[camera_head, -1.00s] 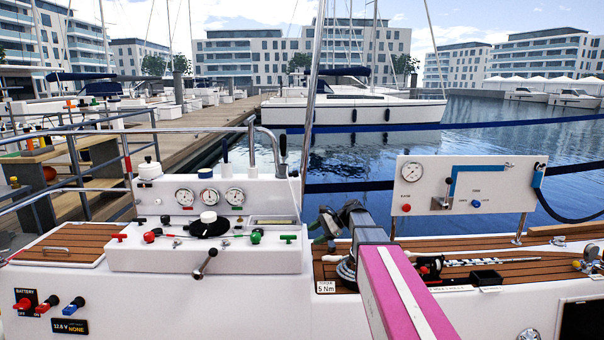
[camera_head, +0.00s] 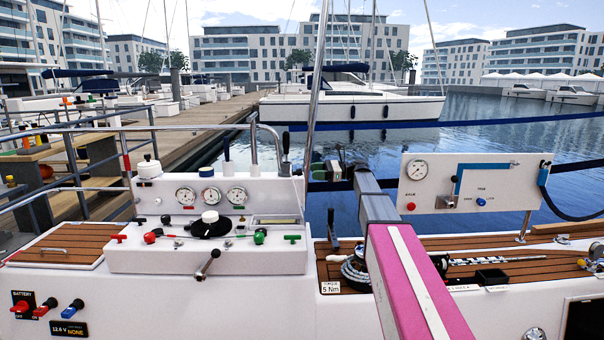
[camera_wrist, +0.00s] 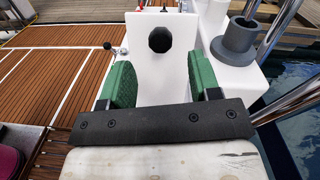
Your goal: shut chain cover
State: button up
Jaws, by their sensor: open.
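I cannot make out which part is the chain cover. A round metal drum (camera_head: 355,270), perhaps a chain winch, sits on the teak side deck, partly behind my arm. A dark upright lever (camera_head: 332,230) stands beside it. My gripper (camera_head: 334,167) is raised above this area, left of the white gauge panel. In the wrist view its two green fingers (camera_wrist: 160,62) are apart and nothing is between the tips. Beyond them is a white block (camera_wrist: 165,80) with a round black knob (camera_wrist: 161,40).
The white console (camera_head: 205,258) with gauges and levers is to the left, with a metal rail. A teak hatch (camera_head: 55,246) lies flat at far left. A gauge panel (camera_head: 470,182) stands at right. The wrist view shows a grey cup-shaped fitting (camera_wrist: 236,40) and open teak deck.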

aim_at(301, 172)
jog(key=shift+s+a, duration=0.15)
jog(key=shift+a, duration=2.85)
jog(key=shift+a, duration=0.1)
grip_shut()
